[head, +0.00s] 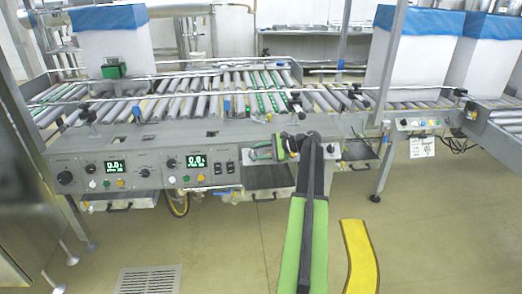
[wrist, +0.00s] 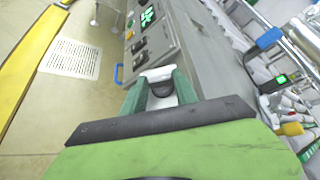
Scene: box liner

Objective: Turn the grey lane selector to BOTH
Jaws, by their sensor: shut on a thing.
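My gripper (head: 283,148) is at the front panel of the conveyor, to the right of two black rocker switches. In the wrist view my gripper (wrist: 159,90) has its two green fingers closed on either side of a dark grey knob (wrist: 162,89), which I take for the lane selector. The knob sits on a pale plate. In the head view the fingers and arm cover the knob. I cannot read any BOTH label or tell which way the knob points.
The control panel (head: 145,170) carries two green displays, knobs and coloured buttons. The roller conveyor (head: 190,97) runs behind it, with blue-lined white boxes (head: 413,62) on the right. A yellow floor strip (head: 359,258) and a floor grate (head: 149,279) lie in front. The floor between them is clear.

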